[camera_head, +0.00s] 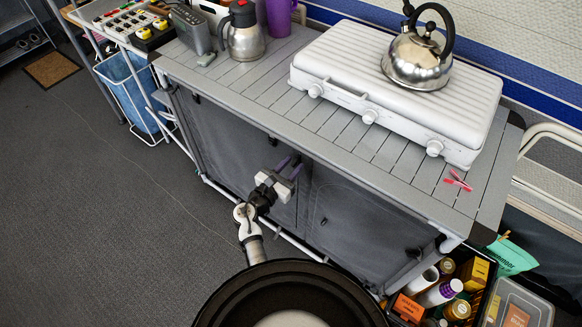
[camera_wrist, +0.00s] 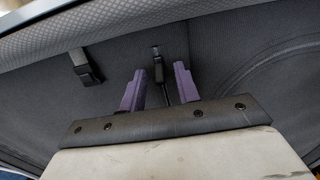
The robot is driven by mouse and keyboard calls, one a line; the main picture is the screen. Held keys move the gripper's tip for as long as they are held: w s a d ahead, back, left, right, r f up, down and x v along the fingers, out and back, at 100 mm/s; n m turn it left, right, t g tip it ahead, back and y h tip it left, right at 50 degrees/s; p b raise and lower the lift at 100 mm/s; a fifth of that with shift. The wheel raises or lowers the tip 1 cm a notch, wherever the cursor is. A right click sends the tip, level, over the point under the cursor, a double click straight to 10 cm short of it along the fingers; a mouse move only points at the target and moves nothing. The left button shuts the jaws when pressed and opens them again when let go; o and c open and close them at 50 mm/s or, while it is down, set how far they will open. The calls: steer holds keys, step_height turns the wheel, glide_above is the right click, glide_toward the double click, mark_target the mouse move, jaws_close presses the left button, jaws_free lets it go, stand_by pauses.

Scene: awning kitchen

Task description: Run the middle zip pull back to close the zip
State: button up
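The grey fabric cupboard front (camera_head: 350,215) hangs under the slatted kitchen top. My gripper (camera_head: 291,165) is at its middle, with purple fingers toward the fabric. In the wrist view my gripper (camera_wrist: 159,74) is open, its fingers apart. A dark zip pull (camera_wrist: 158,66) shows between the fingers, without clear contact on either side. Another dark pull or buckle (camera_wrist: 84,70) hangs to its left, apart from the gripper. In the head view the middle pull is hidden by my gripper. A curved zip line (camera_wrist: 255,65) shows on the right panel.
The slatted top (camera_head: 250,85) overhangs the cupboard front. It carries a white stove (camera_head: 400,95) with a kettle (camera_head: 416,62), a steel jug (camera_head: 244,42) and a pink clip (camera_head: 458,181). A crate of bottles (camera_head: 450,290) stands at lower right. Floor is clear at left.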

jaws_close()
stand_by(0.3)
